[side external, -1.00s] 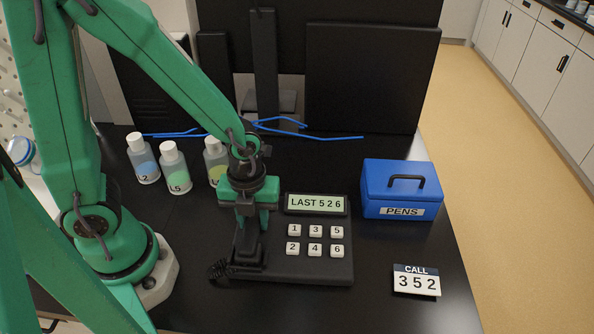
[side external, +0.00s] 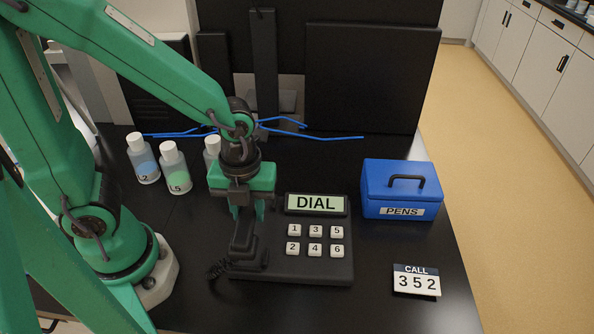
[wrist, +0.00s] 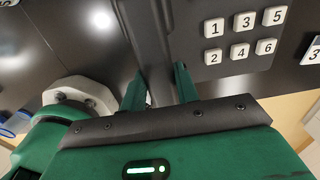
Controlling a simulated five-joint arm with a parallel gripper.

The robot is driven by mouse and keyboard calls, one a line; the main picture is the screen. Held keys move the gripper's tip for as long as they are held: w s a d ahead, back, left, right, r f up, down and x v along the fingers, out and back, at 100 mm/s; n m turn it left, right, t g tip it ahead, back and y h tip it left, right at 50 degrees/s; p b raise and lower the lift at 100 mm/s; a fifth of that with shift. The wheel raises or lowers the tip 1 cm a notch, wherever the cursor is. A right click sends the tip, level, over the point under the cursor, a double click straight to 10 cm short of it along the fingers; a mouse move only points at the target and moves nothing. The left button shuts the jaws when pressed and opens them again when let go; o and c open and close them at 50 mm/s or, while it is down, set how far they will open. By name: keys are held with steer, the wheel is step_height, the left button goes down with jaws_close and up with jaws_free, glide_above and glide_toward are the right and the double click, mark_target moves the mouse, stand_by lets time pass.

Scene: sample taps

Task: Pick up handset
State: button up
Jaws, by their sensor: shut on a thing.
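The black handset (side external: 243,240) is held in my gripper (side external: 245,212), whose green fingers are shut on it. It appears raised above the left part of the black phone base (side external: 300,271). Its coiled cord (side external: 214,272) hangs at the lower left. In the wrist view the dark handset (wrist: 150,45) runs between my gripper's fingers (wrist: 160,85). The phone's display (side external: 316,203) reads DIAL. White keys numbered 1 to 6 (side external: 315,240) sit below it. My gripper and arm hide part of the base's left side.
A card (side external: 416,281) reading CALL 352 lies at the front right. A blue PENS box (side external: 400,190) stands at the right. Bottles (side external: 174,168) with coloured labels stand at the left, one partly hidden by my gripper. Blue cables (side external: 310,135) lie behind. The table's front is clear.

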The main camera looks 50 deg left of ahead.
steer(key=s+d+r, duration=0.5)
steer(key=s+d, duration=0.1)
steer(key=s, duration=0.1)
steer(key=shift+d+r, duration=0.15)
steer(key=shift+r, duration=0.2)
stand_by(0.6)
